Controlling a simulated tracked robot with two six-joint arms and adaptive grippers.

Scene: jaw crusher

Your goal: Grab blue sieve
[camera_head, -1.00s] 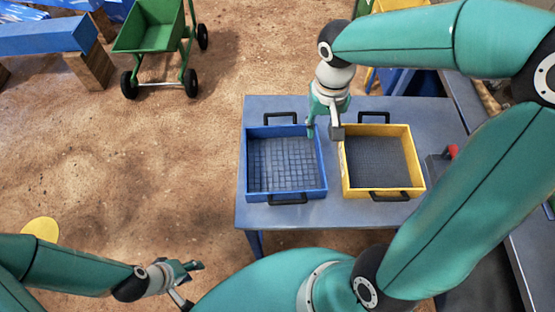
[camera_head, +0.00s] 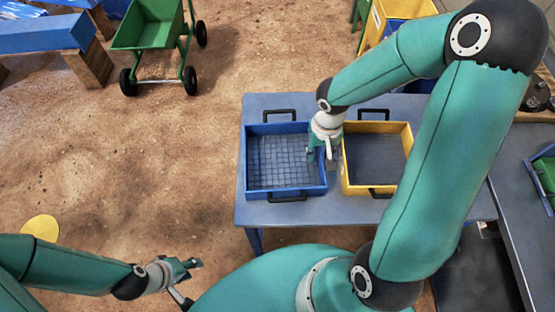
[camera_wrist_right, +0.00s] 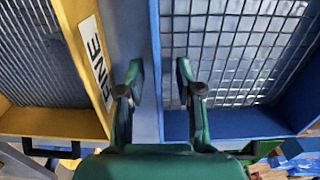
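The blue sieve (camera_head: 286,190), a square tray with a wire mesh bottom and black handles at its far and near sides, stands on the blue-grey table. It also shows at the right of the right wrist view (camera_wrist_right: 232,124). My right gripper (camera_head: 321,156) is open at the sieve's right wall. In the right wrist view its two fingers (camera_wrist_right: 159,72) are apart, with the blue wall between them; contact cannot be told. My left gripper (camera_head: 192,282) is open and empty at the lower left, away from the table.
A yellow sieve (camera_head: 376,188) stands close to the right of the blue one, with a narrow gap. The table (camera_head: 340,213) has bare room in front. A green cart (camera_head: 148,34) stands on the dirt floor at upper left.

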